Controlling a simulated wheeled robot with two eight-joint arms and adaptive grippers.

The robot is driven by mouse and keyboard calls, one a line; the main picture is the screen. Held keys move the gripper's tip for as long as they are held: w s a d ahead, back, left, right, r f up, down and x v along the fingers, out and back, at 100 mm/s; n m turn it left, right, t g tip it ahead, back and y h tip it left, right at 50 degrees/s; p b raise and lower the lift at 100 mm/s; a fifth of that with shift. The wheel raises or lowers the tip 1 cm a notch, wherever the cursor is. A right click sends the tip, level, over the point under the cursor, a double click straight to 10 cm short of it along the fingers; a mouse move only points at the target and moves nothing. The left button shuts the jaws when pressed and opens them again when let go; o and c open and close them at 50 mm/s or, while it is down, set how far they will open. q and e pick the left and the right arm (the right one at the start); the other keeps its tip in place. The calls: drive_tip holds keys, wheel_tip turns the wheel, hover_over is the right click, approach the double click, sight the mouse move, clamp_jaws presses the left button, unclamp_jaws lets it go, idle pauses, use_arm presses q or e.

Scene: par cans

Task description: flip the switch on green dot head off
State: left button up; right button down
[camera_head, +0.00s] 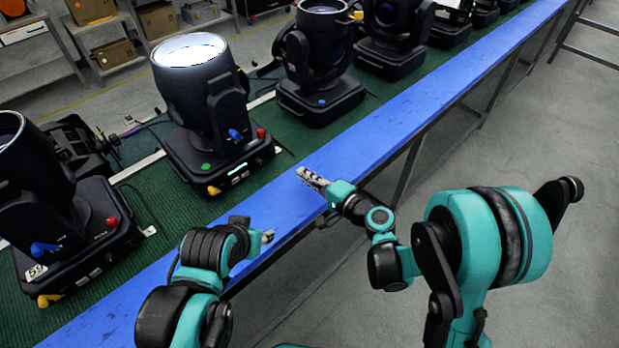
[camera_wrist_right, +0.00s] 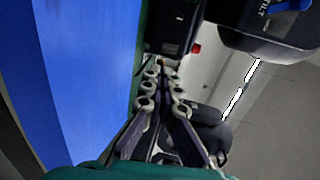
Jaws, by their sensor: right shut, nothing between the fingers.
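The green dot head (camera_head: 190,110) is a black moving light on the green bench, its lens glowing white and tipped upward. Its base carries a green dot (camera_head: 206,166), a small lit panel (camera_head: 237,169), a blue knob, a red knob and a yellow knob. I cannot make out its switch. My right gripper (camera_head: 301,173) is shut and empty over the blue strip, to the right of that base and apart from it. Its closed fingers also show in the right wrist view (camera_wrist_right: 160,72). My left gripper (camera_head: 267,237) is low in front of the base, mostly hidden by its wrist; its jaws are unclear.
A blue dot head (camera_head: 320,95) stands behind to the right, and a head labelled 59 (camera_head: 60,240) stands at the left. More heads line the bench. The blue strip (camera_head: 390,133) along the front edge is clear. Shelves with boxes (camera_head: 115,52) are behind.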

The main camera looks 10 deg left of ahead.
sight(283, 169)
use_arm(q)
drive_tip(key=shift+f+b, duration=0.8)
drive_tip(key=shift+f, duration=0.15)
use_arm(e)
drive_tip(key=x, duration=0.9)
drive_tip(key=shift+w+a, duration=0.25)
drive_tip(key=shift+f, duration=0.1)
use_arm(q)
drive_tip(key=shift+f+b, duration=0.35)
drive_tip(key=shift+b, duration=0.05)
use_arm(e)
drive_tip(key=shift+w+a+f, duration=0.15)
drive_tip(key=shift+a+f, duration=0.05)
drive_tip(key=shift+r, duration=0.1)
drive_tip(key=v, duration=1.2)
drive_tip(key=shift+a, duration=0.1)
